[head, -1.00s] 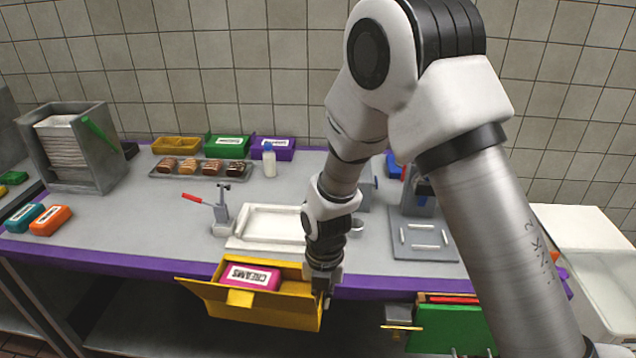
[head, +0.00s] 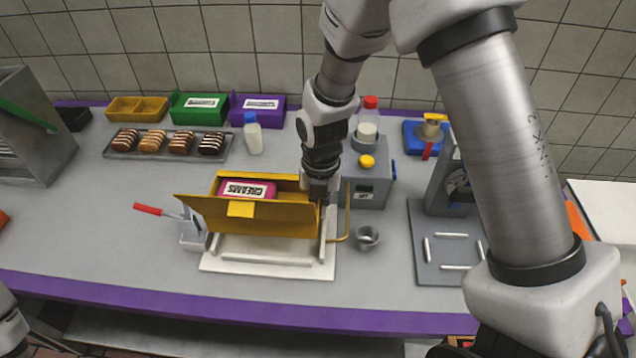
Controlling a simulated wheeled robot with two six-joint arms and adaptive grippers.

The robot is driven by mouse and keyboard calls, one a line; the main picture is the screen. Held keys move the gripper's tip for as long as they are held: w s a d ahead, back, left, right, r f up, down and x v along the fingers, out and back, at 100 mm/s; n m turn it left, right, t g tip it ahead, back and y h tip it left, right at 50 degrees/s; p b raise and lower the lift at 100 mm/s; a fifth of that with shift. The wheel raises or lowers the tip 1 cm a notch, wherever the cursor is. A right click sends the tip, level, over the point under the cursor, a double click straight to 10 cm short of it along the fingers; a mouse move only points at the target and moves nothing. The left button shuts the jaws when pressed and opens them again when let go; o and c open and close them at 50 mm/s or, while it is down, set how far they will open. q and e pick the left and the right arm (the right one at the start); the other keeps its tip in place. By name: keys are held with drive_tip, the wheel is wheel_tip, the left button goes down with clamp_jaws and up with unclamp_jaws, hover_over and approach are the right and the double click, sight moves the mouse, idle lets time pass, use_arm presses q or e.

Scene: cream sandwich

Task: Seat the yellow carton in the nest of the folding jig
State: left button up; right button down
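The yellow carton (head: 275,218) is open-topped with its flaps out, and a pink pack labelled CREAMS (head: 246,189) sits inside it. My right gripper (head: 321,192) is shut on the carton's right end. The white folding jig (head: 222,264) lies on the table, with low raised walls. The carton is over the jig's back part and hides much of its nest. I cannot tell whether the carton touches the jig or hangs just above it. My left gripper is not in view; only a bit of my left arm shows at the lower left edge.
A red-handled clamp (head: 149,210) stands left of the jig. A small metal cup (head: 367,237) and a grey machine (head: 370,187) are to the right. A tray of several eclairs (head: 168,154) and a white bottle (head: 253,135) stand behind.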

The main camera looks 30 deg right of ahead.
drive_tip(key=shift+w, duration=0.1)
drive_tip(key=shift+s+a+r, duration=0.1)
drive_tip(key=shift+s+r, duration=0.05)
drive_tip(key=shift+s, duration=0.15)
wheel_tip(320, 180, down, 5)
drive_tip(key=b, duration=0.3)
drive_tip(key=shift+w+f, duration=0.1)
drive_tip(key=shift+f, duration=0.45)
drive_tip(key=shift+r, duration=0.1)
idle(1.2)
